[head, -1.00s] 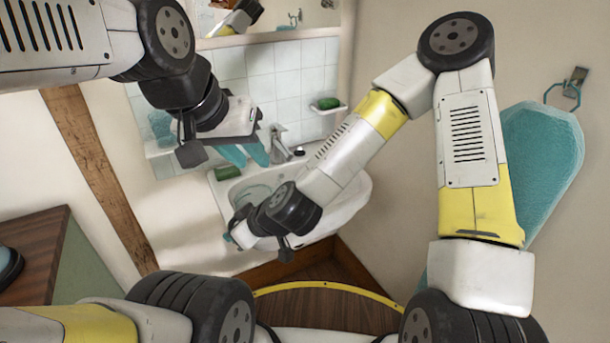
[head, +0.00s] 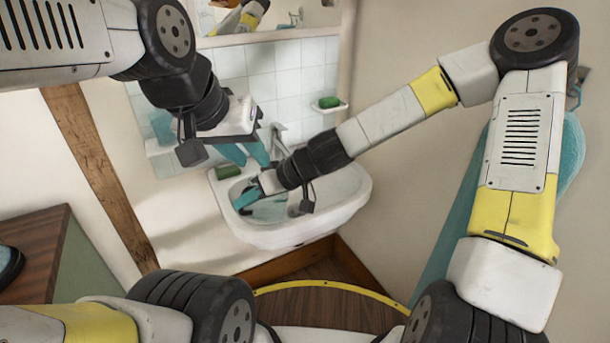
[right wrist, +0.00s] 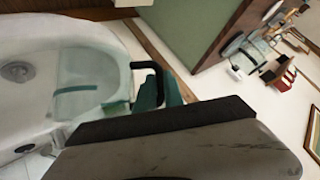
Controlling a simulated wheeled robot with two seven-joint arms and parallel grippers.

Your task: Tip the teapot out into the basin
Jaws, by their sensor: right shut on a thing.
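The teapot (head: 270,210) is clear, pale glass, over the white basin (head: 330,212) and partly hidden by my right wrist. In the right wrist view the glass teapot (right wrist: 92,72) lies across the basin (right wrist: 25,115), its black handle (right wrist: 156,68) between teal fingers. My right gripper (head: 248,197), also in the right wrist view (right wrist: 160,92), is shut on that handle. The teapot looks tilted, but I cannot tell how far, or whether liquid is running out. My left gripper (head: 245,153) is open and empty above the basin's back left edge.
A tap (head: 279,140) stands at the basin's back. A green soap (head: 228,172) lies on its left rim, another (head: 328,102) on a wall dish. A glass tumbler (head: 162,127) stands on the ledge at left. A teal towel (head: 572,155) hangs at right.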

